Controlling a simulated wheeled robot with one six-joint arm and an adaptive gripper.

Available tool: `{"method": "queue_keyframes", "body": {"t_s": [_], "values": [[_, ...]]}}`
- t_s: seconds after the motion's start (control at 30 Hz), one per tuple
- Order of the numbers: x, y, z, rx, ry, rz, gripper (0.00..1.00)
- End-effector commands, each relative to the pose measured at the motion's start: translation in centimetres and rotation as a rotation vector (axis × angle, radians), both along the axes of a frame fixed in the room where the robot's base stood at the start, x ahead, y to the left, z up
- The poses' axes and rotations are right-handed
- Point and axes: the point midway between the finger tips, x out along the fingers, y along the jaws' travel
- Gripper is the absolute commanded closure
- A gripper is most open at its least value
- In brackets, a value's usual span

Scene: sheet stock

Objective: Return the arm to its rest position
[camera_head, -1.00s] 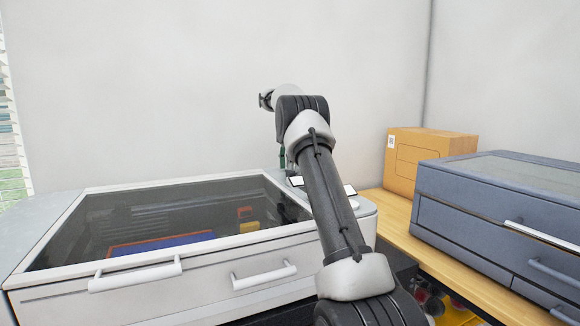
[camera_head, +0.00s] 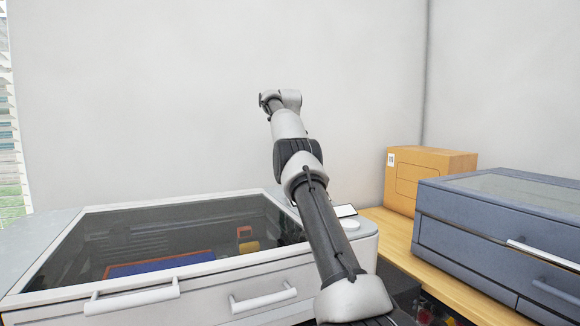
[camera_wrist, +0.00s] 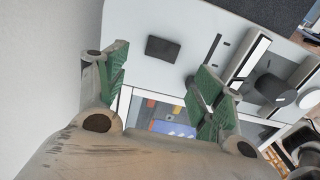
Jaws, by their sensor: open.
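My arm reaches up and away over the right part of the white machine in the head view, its wrist end raised in front of the plain wall. The gripper's fingers cannot be made out in the head view. In the wrist view my gripper (camera_wrist: 160,95) shows two green-padded fingers spread apart, with nothing between them. Below and beyond the fingers, the wrist view shows the white top of the machine and its dark window.
The white machine (camera_head: 62,300) has a dark glass lid and two front handles. A wooden bench (camera_head: 400,236) at right carries an orange-brown box (camera_head: 428,182) and a blue-grey drawer unit (camera_head: 468,248). The air before the wall is clear.

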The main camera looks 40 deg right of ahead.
Motion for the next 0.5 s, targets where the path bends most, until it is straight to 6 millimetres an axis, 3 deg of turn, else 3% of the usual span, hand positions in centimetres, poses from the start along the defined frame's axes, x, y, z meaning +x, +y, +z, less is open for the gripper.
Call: {"method": "queue_keyframes", "body": {"t_s": [0.5], "values": [[-0.19,0.07,0.45,0.000,0.001,0.000,0.32]]}}
